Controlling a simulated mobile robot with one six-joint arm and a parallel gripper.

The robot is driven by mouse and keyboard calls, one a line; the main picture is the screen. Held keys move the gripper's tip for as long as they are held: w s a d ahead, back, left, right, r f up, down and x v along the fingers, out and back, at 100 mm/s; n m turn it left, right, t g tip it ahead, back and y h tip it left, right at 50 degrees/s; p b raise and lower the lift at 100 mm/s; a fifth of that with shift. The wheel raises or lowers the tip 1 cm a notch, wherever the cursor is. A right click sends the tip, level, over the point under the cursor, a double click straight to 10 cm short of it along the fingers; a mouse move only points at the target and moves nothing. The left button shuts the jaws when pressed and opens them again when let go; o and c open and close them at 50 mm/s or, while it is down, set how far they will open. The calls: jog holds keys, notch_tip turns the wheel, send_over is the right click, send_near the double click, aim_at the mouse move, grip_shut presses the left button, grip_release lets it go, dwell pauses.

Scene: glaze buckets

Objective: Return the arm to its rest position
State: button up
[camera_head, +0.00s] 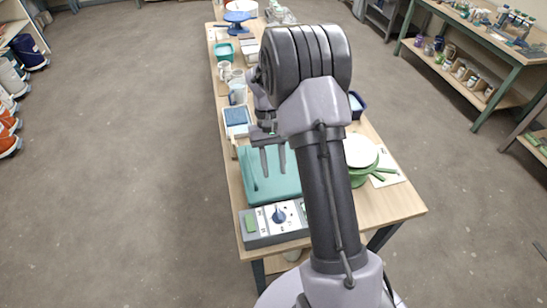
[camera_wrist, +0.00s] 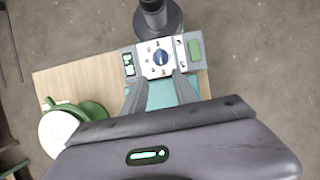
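My gripper (camera_head: 272,159) hangs over the teal slab-like top of a device on the wooden table (camera_head: 404,208), fingers pointing down. The two fingers are apart with nothing between them. In the wrist view my gripper (camera_wrist: 161,78) also shows open and empty, its fingertips in front of the control panel. My arm rises from the lower right of the head view and bends over the table, hiding part of it. I cannot tell from the pictures how high the fingertips are above the teal top (camera_head: 262,187).
A control panel (camera_head: 290,214) with a blue knob is at the table's near end. A green stand with a white disc (camera_head: 359,150) is right of my arm. A blue tray (camera_head: 237,116) and mugs (camera_head: 237,92) stand farther back. Floor is clear left of the table.

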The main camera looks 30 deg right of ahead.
jog(key=shift+v, duration=0.75)
